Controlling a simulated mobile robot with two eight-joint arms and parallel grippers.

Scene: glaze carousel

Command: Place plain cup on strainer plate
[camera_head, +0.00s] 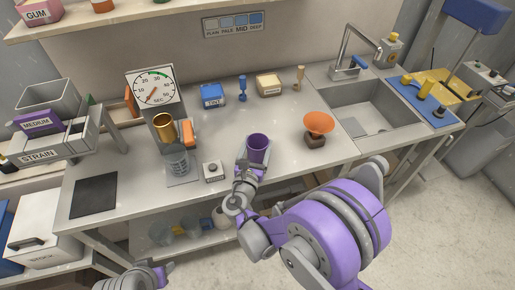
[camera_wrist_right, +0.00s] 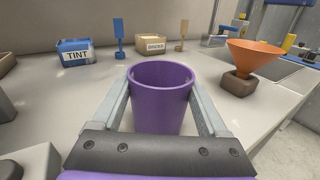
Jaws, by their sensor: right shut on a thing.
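My right gripper (camera_head: 256,152) is shut on a purple cup (camera_head: 258,142), with one finger on each side. The wrist view shows the cup (camera_wrist_right: 161,95) upright, its open rim up and no pattern visible on its wall. I cannot tell whether its base touches the table. A rack with a STRAIN label (camera_head: 41,156) stands at the far left, with a purple MEDIUM piece (camera_head: 37,122) in it. I cannot make out a strainer plate clearly there. My left gripper (camera_head: 166,268) is at the bottom edge, and its fingers are too unclear to read.
An orange funnel (camera_head: 319,123) on a brown block stands right of the cup. A small knob box (camera_head: 213,171) is close to my right gripper. A dark mat (camera_head: 95,196) lies front left.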

